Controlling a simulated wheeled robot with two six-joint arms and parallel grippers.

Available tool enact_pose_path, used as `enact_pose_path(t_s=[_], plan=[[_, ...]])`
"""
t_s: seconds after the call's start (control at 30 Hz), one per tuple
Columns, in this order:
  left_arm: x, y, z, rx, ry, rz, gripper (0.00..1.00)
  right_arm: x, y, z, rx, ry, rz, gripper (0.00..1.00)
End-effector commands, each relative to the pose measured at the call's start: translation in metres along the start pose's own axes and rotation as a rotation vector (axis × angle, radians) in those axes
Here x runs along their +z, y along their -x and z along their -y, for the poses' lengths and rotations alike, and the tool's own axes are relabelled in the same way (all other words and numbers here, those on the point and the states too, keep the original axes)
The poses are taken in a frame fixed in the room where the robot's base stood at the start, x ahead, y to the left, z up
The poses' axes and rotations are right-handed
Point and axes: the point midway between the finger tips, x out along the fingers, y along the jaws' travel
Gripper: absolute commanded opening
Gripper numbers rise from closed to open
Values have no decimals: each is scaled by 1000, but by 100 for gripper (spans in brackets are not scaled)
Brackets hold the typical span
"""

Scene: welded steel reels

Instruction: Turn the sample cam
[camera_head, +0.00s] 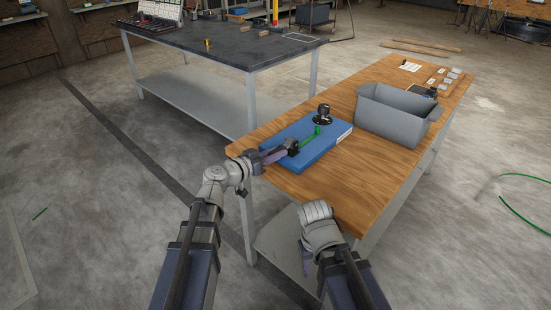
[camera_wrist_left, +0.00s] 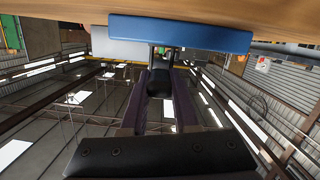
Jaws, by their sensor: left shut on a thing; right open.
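A blue block (camera_head: 325,152) lies on the wooden table and carries a black round knob-like part (camera_head: 323,116) on a stand. A green lever (camera_head: 309,137) runs from near that part toward the block's left side. I cannot tell which piece is the sample cam. My left gripper (camera_head: 286,149) is shut at the lever's near end, over the block. In the left wrist view its purple fingers flank a dark piece (camera_wrist_left: 160,82) beside the blue block (camera_wrist_left: 180,33). My right gripper (camera_head: 306,262) points down, open, in front of the table edge, partly hidden by its wrist.
A grey open bin (camera_head: 392,118) stands on the wooden table (camera_head: 372,178), right of the block. Small items and a white card (camera_head: 410,66) lie at the table's far end. A dark-topped bench (camera_head: 226,42) stands behind at the left.

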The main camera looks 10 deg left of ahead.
Motion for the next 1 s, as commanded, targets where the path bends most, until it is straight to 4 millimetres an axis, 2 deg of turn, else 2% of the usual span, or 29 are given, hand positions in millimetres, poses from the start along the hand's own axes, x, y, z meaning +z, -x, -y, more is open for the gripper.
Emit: enact_pose_path(t_s=[0.5, 0.53, 0.6, 0.8, 1.0], plan=[[1, 0, -1, 5, -2, -12, 0, 0, -4, 0, 0, 0, 0, 50], [1, 0, -1, 5, -2, -12, 31, 0, -4, 0, 0, 0, 0, 50], [1, 0, -1, 5, -2, -13, 38, 0, -4, 0, 0, 0, 0, 50], [1, 0, 0, 3, -1, -13, 58, 0, -4, 0, 0, 0, 0, 50], [1, 1, 0, 2, -1, -13, 58, 0, -4, 0, 0, 0, 0, 50]])
